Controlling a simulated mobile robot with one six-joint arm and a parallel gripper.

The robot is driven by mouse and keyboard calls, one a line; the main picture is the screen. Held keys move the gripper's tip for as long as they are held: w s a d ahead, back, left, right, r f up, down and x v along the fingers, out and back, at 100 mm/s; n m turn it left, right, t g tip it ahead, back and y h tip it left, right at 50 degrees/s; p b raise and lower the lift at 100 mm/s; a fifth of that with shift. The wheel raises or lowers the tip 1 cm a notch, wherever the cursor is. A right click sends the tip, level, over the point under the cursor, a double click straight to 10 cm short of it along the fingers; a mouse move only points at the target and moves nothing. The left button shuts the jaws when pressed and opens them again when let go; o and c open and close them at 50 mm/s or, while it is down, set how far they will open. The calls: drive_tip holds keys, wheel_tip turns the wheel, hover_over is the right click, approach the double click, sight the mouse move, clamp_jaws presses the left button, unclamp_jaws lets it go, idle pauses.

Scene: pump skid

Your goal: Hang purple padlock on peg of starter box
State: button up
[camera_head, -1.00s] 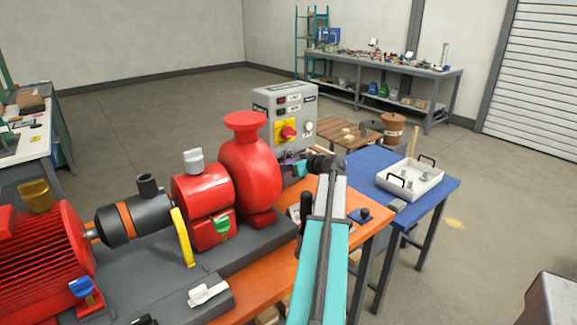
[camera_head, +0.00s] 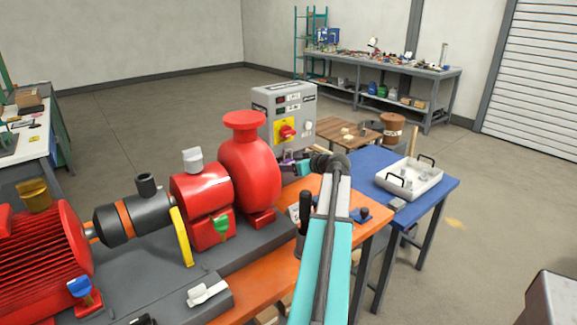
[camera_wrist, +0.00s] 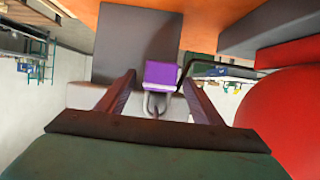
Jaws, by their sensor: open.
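The purple padlock (camera_wrist: 161,75) shows in the wrist view between and just beyond my two dark fingers, its grey shackle (camera_wrist: 153,104) toward the bottom of the picture. My gripper (camera_wrist: 160,82) is open, with a finger on either side of the padlock. I cannot tell whether the shackle is around a peg. In the head view the grey starter box (camera_head: 268,102) stands upright behind the red pump, with a yellow and red switch on its front. My gripper (camera_head: 290,160) is low beside the box's front, partly behind the pump. The peg is not clear.
The red pump (camera_head: 248,170) stands close left of my arm and bulges into the wrist view (camera_wrist: 285,115). A thin black bent bar (camera_wrist: 215,63) runs beside the right finger. A blue table (camera_head: 430,207) with a white tray (camera_head: 410,184) is to the right.

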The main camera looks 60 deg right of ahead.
drive_tip(key=b+v, duration=0.1)
drive_tip(key=v, duration=1)
drive_tip(key=shift+s+r+b, duration=0.2)
drive_tip(key=shift+s+b, duration=0.1)
drive_tip(key=shift+b, duration=0.1)
drive_tip(key=shift+a, duration=0.15)
